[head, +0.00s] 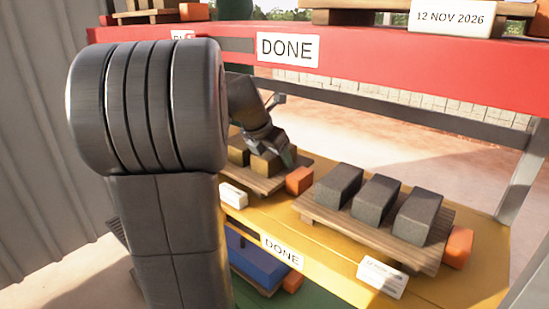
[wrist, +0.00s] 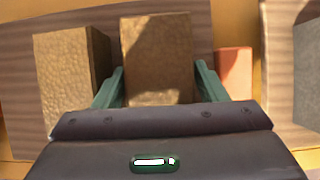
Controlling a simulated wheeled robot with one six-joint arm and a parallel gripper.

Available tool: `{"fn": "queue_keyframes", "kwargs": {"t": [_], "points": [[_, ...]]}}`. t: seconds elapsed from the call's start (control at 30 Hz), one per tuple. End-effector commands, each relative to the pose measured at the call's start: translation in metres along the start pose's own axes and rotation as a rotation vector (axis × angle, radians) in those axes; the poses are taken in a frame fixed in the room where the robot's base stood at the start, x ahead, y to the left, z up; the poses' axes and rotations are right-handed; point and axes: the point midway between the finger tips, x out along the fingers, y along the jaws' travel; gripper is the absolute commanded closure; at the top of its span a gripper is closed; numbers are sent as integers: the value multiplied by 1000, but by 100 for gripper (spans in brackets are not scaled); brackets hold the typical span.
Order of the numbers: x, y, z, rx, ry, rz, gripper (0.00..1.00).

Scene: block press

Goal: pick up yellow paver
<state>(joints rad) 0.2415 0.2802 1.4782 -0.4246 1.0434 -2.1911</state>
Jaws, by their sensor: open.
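A yellow-brown paver (wrist: 157,58) lies between the two green fingers of my gripper (wrist: 160,72) in the wrist view. The fingers are open, one on each side of its near end; I cannot tell whether either touches it. A second yellow-brown paver (wrist: 68,80) lies to the left, outside the left finger. In the head view, the pavers (head: 265,164) (head: 238,151) sit on a wooden pallet (head: 236,177). My gripper (head: 287,157) reaches down over the right one and partly hides it.
An orange block (head: 299,180) stands at the right of this pallet. Three dark grey pavers (head: 375,199) lie on another pallet (head: 330,222) to the right. The red shelf beam (head: 400,75) with a DONE sign (head: 288,49) runs above. A blue block (head: 255,262) shows on a lower level.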

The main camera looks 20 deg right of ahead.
Motion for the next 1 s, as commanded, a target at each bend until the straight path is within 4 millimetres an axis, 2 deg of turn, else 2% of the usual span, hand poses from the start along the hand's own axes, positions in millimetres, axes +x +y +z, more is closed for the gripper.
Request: {"fn": "queue_keyframes", "kwargs": {"t": [0.07,0.1,0.4,0.8,1.0], "points": [[0,0,0,0,0,0,34],[0,0,0,0,0,0,38],[0,0,0,0,0,0,97],[-4,0,3,1,-4,3,97],[-20,0,12,2,-7,4,97]]}}
